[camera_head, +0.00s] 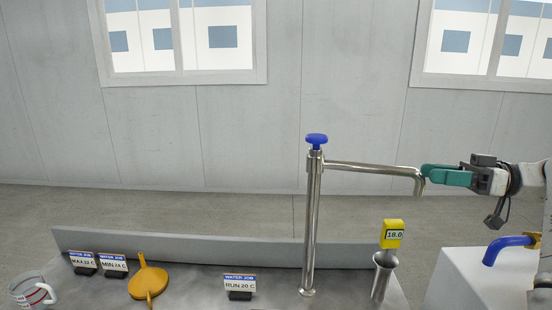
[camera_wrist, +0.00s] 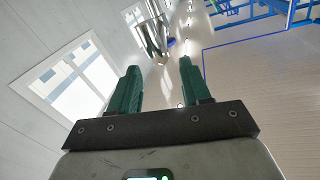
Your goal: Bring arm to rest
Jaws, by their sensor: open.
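My gripper (camera_head: 426,172) is at the right in the head view, raised above the bench, with its green fingers pointing left toward the spout end of the tall metal tap (camera_head: 312,225). In the head view the fingertips overlap the spout's down-turned end; I cannot tell whether they touch it. In the wrist view my gripper (camera_wrist: 160,68) has its fingers spread with nothing between them. The shiny spout (camera_wrist: 155,38) shows just beyond the tips.
Below stand a metal cup (camera_head: 381,280) and a yellow "18.0" display (camera_head: 393,234). A white block (camera_head: 470,280) with a blue-handled pipe (camera_head: 505,247) is at the right.

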